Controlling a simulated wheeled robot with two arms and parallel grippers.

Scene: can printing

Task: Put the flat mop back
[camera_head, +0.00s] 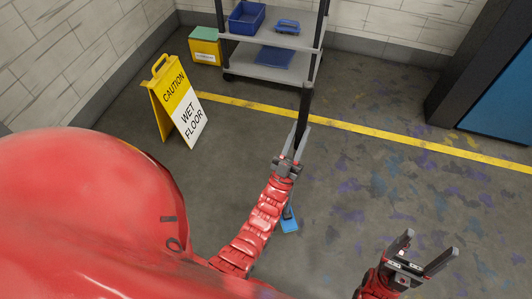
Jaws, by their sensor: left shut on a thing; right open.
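The flat mop has a dark upright pole (305,104) and a small blue head (289,222) low near the floor. My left gripper (302,132) is shut on the pole, whose top sticks up past the fingers. My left forearm hides most of the lower pole, and I cannot tell whether the head touches the floor. My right gripper (428,254) is open and empty at the lower right, apart from the mop.
A grey shelf cart (268,72) with a blue bin (246,17) and blue trays stands at the back. A yellow wet-floor sign (178,103) stands left, near a yellow-green box (205,47). A dark cabinet (478,65) is at right. The paint-stained floor between is clear.

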